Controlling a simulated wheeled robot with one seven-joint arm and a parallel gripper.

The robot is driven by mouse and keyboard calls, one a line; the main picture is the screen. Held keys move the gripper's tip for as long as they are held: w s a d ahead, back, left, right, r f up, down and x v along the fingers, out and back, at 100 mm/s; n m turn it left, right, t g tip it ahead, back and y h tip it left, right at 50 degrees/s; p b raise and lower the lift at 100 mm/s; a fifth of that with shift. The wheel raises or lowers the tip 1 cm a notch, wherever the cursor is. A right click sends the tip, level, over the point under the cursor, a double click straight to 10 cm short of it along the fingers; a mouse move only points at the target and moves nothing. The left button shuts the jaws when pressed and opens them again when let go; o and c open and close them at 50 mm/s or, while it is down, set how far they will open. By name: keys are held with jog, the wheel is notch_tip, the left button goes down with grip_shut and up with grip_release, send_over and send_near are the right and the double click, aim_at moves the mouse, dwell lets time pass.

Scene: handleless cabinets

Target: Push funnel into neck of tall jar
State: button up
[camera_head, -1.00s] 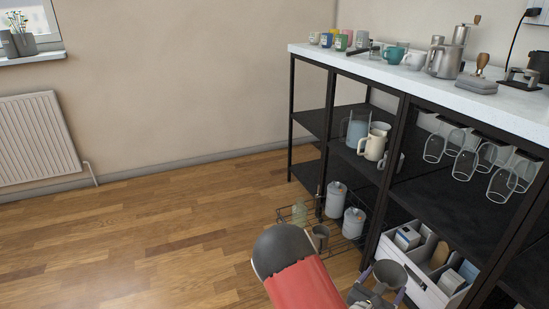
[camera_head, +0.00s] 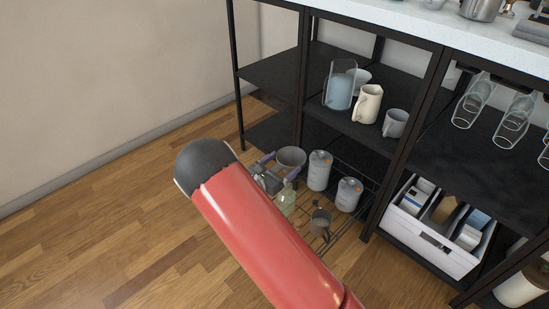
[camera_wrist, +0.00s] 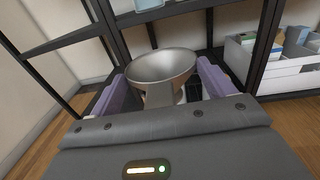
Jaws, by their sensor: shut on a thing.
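A grey metal funnel (camera_head: 291,156) is held mouth up between the purple fingers of my gripper (camera_head: 280,167). In the wrist view the funnel (camera_wrist: 162,68) sits between both fingertips (camera_wrist: 163,88), and its lower end is hidden by the gripper body. A clear, greenish glass jar (camera_head: 287,201) stands on the low wire rack, just below the gripper in the head view and partly covered by my red arm. The funnel appears above or behind the jar, apart from its neck. I cannot tell the exact height gap. The wrist view does not clearly show the jar.
Two grey canisters with orange marks (camera_head: 319,171) (camera_head: 348,194) and a metal cup (camera_head: 320,221) stand close by on the wire rack (camera_head: 345,236). Black shelf posts (camera_head: 301,85) rise beside them. A white divided box (camera_head: 432,250) is at right. The wooden floor at left is clear.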

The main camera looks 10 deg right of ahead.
jog(key=shift+w+a+r+m+g+h, duration=0.25)
jog(key=shift+w+a+g+h, duration=0.2)
jog(key=shift+w, duration=0.25)
jog(key=shift+s+f, duration=0.1)
jog(key=shift+f, duration=0.05)
jog(key=shift+f+b, duration=1.95)
jog(key=shift+f, duration=0.85)
jog(key=shift+f+b, duration=1.4)
jog(key=shift+f, duration=0.7)
jog(key=o, duration=1.1)
jog(key=shift+a, duration=0.1)
jog(key=v, duration=0.7)
jog(key=shift+s+a+r, duration=0.1)
jog(key=shift+s+a, duration=0.15)
